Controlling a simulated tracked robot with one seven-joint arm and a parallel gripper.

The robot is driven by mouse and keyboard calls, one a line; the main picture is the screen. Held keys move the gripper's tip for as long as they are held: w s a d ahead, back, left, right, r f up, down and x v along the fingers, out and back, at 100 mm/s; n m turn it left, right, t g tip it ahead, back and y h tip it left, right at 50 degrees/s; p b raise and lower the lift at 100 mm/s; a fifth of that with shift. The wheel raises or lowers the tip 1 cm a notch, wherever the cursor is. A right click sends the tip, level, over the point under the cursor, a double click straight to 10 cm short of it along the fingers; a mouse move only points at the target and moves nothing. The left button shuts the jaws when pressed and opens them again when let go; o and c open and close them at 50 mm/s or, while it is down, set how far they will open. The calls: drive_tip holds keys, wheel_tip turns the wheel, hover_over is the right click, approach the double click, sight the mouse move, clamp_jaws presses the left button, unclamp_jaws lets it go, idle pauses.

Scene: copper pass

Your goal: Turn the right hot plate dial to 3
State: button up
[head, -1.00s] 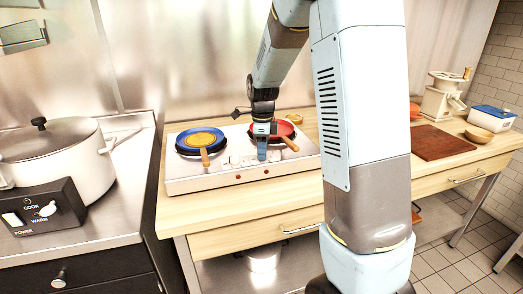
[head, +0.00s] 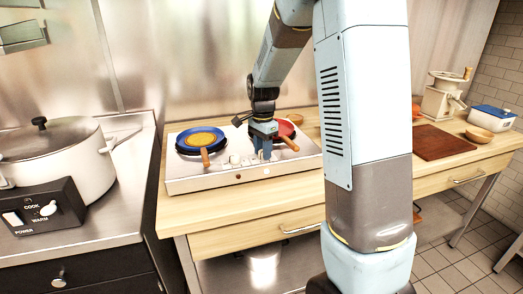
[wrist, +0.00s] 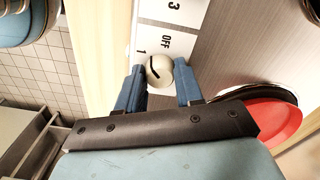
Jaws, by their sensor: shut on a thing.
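The hot plate (head: 215,182) stands on the wooden counter, with a blue pan (head: 203,139) on its left and a red pan (head: 285,128) on its right. My gripper (head: 266,157) is at its front, by the right side. In the wrist view, the right dial (wrist: 159,70) is a round cream knob with a dark line. The blue fingers of my gripper (wrist: 160,82) are shut on it, one on each side. The labels 1, OFF and 3 show beside the dial. Which label the line marks is hard to tell. In the head view my gripper hides the dial.
The red pan's rim (wrist: 285,122) is close to my gripper in the wrist view. A large pot (head: 70,160) stands on the left counter. A brown board (head: 437,142) and a bowl (head: 480,135) are on the right. The counter's front strip is clear.

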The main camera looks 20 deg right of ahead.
drive_tip(key=n, duration=0.4)
drive_tip(key=shift+w+d+n, duration=0.1)
drive_tip(key=shift+n, duration=0.2)
drive_tip(key=n, duration=0.3)
drive_tip(key=shift+n, duration=0.3)
drive_tip(key=n, duration=0.7)
drive_tip(key=shift+r, duration=0.1)
drive_tip(key=n, duration=0.6)
drive_tip(key=shift+n, duration=0.3)
drive_tip(key=n, duration=0.5)
drive_tip(key=o, duration=1)
drive_tip(key=shift+o, duration=0.2)
